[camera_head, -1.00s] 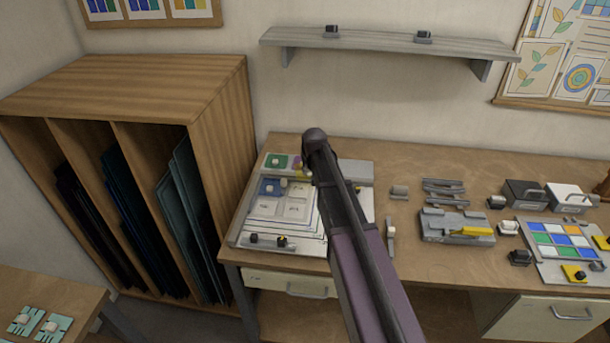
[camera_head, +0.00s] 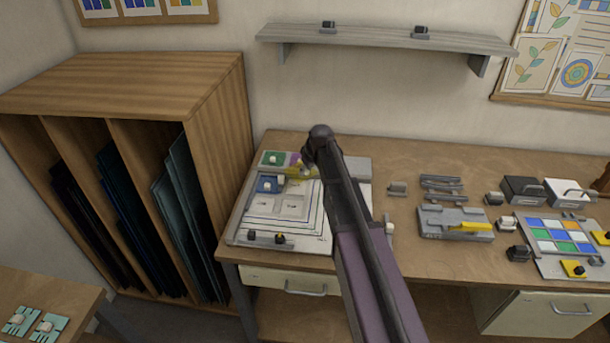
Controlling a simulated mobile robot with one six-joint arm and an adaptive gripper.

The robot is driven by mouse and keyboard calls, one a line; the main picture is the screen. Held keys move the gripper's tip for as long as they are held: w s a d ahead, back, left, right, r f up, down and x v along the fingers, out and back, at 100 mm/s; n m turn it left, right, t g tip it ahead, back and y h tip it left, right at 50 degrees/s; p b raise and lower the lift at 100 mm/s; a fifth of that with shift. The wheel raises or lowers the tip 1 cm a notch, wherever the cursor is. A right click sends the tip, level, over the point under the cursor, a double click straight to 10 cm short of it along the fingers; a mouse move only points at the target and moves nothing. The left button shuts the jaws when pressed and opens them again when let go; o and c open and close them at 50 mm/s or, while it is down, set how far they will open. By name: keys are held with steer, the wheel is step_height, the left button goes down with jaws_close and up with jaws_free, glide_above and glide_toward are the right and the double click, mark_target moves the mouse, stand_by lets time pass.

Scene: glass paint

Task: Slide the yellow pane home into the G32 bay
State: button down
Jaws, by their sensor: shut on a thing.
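A yellow pane (camera_head: 301,173) shows at the upper right of the white frame board (camera_head: 325,243), just left of my arm's end. My gripper (camera_head: 308,168) is shut on it; my arm hides most of the fingers and part of the pane. A blue pane (camera_head: 268,184) with a light knob sits in the board's upper left bay. Two pale bays (camera_head: 291,207) lie below, with labels too small to read, so I cannot tell which is G32. Whether the yellow pane touches the board is unclear.
A wooden rack (camera_head: 215,140) stands left; a shelf (camera_head: 385,37) hangs behind.

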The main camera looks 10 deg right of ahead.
mark_target(298, 187)
steer(key=n, duration=0.2)
steer(key=f+n+g+y+b, duration=0.1)
steer(key=n, duration=0.1)
steer(key=shift+w+n, duration=0.1)
steer(key=shift+n, duration=0.3)
steer(key=n, duration=0.1)
steer(key=n+g, duration=0.1)
steer(key=n+y, duration=0.1)
steer(key=shift+f+n, duration=0.25)
steer(key=shift+n, duration=0.15)
steer(key=shift+f+b, duration=0.15)
steer(key=shift+b, duration=0.2)
steer(key=shift+f+b, duration=2.65)
steer(key=shift+f, duration=0.1)
steer(key=shift+w+a, duration=0.3)
steer(key=shift+w, duration=0.3)
steer(key=shift+w+a, duration=0.3)
steer(key=shift+w, duration=0.25)
stand_by(1.7)
steer(key=shift+c, duration=2)
jaws_free()
